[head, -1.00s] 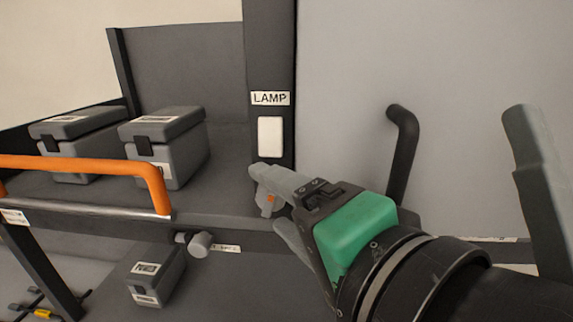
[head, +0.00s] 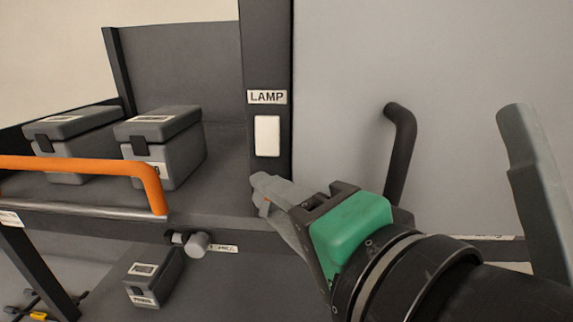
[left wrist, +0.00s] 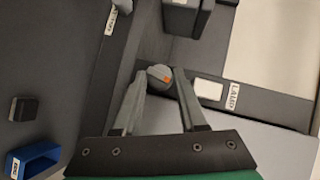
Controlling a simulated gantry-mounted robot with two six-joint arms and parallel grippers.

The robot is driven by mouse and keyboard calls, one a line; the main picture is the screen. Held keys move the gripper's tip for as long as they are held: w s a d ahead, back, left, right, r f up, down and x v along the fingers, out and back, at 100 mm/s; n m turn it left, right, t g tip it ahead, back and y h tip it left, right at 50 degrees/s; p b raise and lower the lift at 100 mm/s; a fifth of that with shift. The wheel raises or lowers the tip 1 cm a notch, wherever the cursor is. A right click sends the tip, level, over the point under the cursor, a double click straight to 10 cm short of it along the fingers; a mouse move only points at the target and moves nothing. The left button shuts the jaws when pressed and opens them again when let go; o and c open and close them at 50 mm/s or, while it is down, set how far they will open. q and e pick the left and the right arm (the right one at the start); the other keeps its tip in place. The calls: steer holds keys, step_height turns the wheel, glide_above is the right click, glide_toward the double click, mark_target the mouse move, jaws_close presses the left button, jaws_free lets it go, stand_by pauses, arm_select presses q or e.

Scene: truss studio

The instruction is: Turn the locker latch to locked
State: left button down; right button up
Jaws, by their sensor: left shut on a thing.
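In the head view my left gripper (head: 268,196) reaches in from the lower right to the front of the dark shelf frame, below the lamp switch. The gripper is shut on the latch. The latch's exact angle is hard to read.
A white lamp switch (head: 267,136) is on the post just above my fingers. A black handle (head: 401,150) stands out from the grey panel (head: 430,60). An orange bar (head: 90,166) and grey boxes (head: 160,145) are at left. A grey knob (head: 197,244) is below.

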arm_select(q)
steer(key=m+y+b, duration=0.1)
steer(key=m+t+b, duration=0.1)
steer(key=shift+f+m+t+y, duration=0.3)
steer(key=shift+f+m+y, duration=0.05)
steer(key=shift+m+y, duration=0.05)
steer(key=shift+m+t+y+b, duration=0.4)
steer(key=shift+m+t+b, duration=0.3)
steer(key=shift+m, duration=0.4)
steer(key=shift+c, duration=2.3)
jaws_free()
